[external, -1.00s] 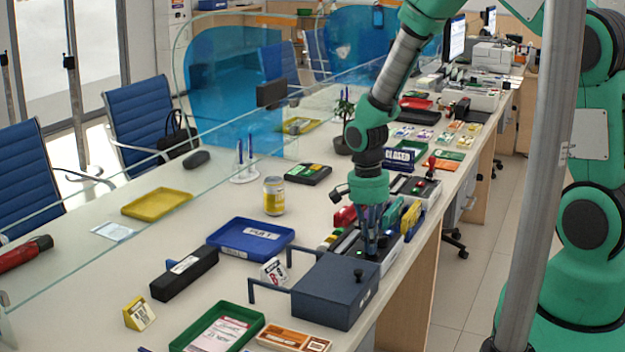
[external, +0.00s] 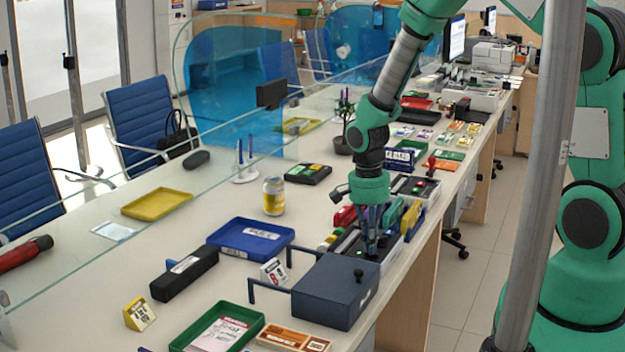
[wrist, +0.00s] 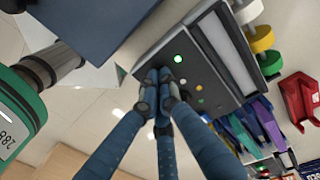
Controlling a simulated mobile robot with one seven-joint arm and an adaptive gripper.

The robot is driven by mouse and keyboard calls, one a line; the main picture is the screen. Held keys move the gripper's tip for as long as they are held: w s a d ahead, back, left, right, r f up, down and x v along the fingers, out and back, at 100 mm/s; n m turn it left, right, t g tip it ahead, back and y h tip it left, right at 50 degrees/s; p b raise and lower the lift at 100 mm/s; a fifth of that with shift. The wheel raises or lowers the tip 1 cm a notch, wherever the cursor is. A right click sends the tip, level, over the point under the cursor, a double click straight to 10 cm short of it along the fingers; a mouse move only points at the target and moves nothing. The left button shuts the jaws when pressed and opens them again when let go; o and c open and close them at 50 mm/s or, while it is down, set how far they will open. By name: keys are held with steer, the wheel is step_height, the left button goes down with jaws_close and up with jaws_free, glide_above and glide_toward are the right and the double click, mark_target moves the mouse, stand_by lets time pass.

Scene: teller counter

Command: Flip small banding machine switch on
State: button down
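The small banding machine is probably the grey unit with a dark top panel (wrist: 208,62) under my gripper. The panel has a bright green light (wrist: 178,59), several small buttons or lights beside it, and a long pale slot. In the external view the machine (external: 349,243) stands behind the dark blue box, partly hidden by my gripper. My gripper (wrist: 158,90) has its fingers together, pointing down at the panel's edge near the buttons. It appears shut and empty. I cannot tell whether the fingertips touch the panel, and no switch is clearly visible; the fingers may cover it.
The dark blue box (external: 334,290) with a black knob stands close in front of my gripper. Coloured rolls (wrist: 258,38) and upright coloured items (wrist: 262,125) crowd the machine's other side. A blue tray (external: 250,238) and a can (external: 273,196) stand to the left. A glass screen runs along the counter.

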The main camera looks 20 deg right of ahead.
steer(key=shift+s+d+f, duration=0.7)
steer(key=shift+s, duration=0.25)
steer(key=shift+w+a+r+p, duration=0.1)
steer(key=shift+w+r+p, duration=0.1)
steer(key=shift+r+p, duration=0.45)
step_height(320, 180, up, 14)
steer(key=w+a+p, duration=0.1)
steer(key=w+p, duration=0.1)
steer(key=shift+a, duration=0.2)
steer(key=shift+r, duration=0.2)
